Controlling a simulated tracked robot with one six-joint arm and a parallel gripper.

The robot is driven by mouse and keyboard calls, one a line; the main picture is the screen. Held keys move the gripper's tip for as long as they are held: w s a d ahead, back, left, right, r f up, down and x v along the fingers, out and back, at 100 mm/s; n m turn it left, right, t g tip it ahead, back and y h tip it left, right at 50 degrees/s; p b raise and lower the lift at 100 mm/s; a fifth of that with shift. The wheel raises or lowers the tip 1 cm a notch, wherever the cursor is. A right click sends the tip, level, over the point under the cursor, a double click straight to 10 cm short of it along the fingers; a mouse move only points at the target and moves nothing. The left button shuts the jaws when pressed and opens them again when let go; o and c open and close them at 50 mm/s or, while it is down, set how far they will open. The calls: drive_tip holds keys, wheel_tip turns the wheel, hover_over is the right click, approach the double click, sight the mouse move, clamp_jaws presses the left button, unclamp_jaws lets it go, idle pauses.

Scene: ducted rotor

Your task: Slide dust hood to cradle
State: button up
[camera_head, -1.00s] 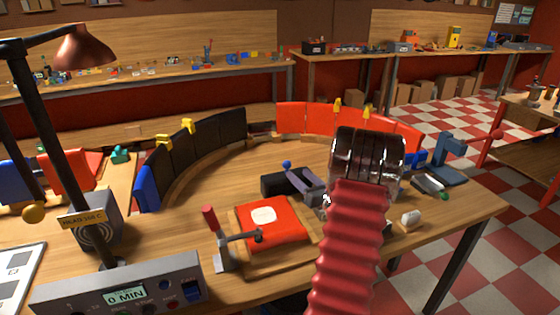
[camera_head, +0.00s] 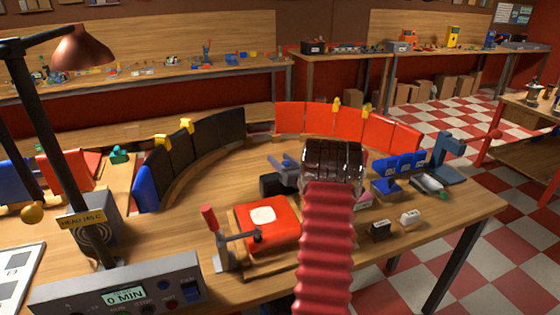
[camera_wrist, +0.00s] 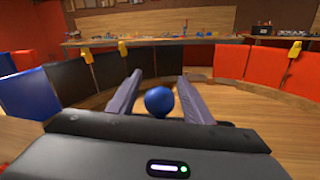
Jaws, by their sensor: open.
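I cannot tell for certain which thing is the dust hood or which is the cradle. My gripper (camera_wrist: 160,79) is open, its two grey-purple fingers spread and pointing toward the back of the table. A blue ball (camera_wrist: 159,101) shows between the fingers in the wrist view; whether it touches them is unclear. In the head view my gripper (camera_head: 281,162) is small and partly hidden by my arm. A red block with a white patch (camera_head: 262,215) lies on a wooden base, beside a red-handled clamp (camera_head: 210,219), at the front centre.
Black panels (camera_head: 205,140) curve along the left and red panels (camera_head: 347,123) along the back right. Blue blocks (camera_head: 400,164) and a blue stand (camera_head: 447,155) are at right. Small black (camera_head: 379,230) and white (camera_head: 410,217) parts lie front right. A lamp (camera_head: 84,45) stands left.

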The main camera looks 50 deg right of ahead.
drive_tip(key=shift+w, duration=0.15)
clamp_jaws()
idle(0.5)
